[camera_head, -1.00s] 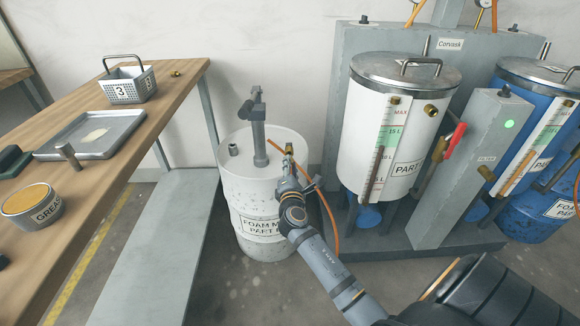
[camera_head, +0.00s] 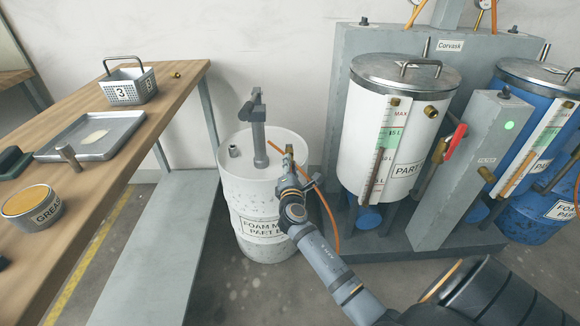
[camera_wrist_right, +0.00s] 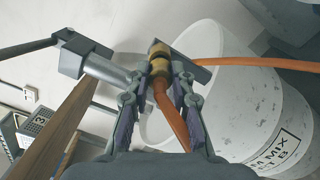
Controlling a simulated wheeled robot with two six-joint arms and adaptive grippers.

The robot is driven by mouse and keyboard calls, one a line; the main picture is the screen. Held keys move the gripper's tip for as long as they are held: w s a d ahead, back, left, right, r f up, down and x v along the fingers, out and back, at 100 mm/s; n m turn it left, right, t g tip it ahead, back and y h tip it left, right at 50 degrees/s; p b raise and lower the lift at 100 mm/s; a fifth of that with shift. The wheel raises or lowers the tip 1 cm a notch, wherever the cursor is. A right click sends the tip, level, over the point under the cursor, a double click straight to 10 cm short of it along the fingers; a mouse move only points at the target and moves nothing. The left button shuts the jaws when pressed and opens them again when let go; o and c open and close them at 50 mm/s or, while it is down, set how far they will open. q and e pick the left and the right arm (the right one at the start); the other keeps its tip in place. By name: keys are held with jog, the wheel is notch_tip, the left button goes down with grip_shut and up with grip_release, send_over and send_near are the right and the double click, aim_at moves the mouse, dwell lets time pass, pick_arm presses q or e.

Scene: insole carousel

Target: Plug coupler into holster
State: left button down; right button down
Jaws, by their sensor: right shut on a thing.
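The coupler (camera_wrist_right: 159,66) is a brass fitting on the end of an orange hose (camera_wrist_right: 170,112). In the right wrist view it sits between the fingers of my right gripper (camera_wrist_right: 158,88), which is shut on it. In the head view the right gripper (camera_head: 289,172) is over the right rim of the white drum (camera_head: 250,200), with the brass tip (camera_head: 289,150) pointing up and away. A grey bar crosses just behind the coupler in the wrist view; I cannot tell whether it is the holster or whether they touch. My left gripper is not in view.
A grey pump (camera_head: 259,135) stands on the drum, left of the gripper. A wooden bench (camera_head: 165,100) with basket, tray and grease tin is at left. The white tank (camera_head: 385,125), red-handled valve (camera_head: 455,141) and grey machine frame (camera_head: 345,70) stand at right.

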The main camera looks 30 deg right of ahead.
jog(key=shift+w+d+r, duration=0.1)
jog(key=shift+w+d, duration=0.25)
jog(key=shift+w, duration=0.25)
jog(key=c, duration=1.1)
grip_release()
jog(key=shift+s+a+f, duration=0.2)
jog(key=shift+s, duration=0.15)
jog(key=v, duration=1.1)
jog(key=shift+s+r, duration=0.15)
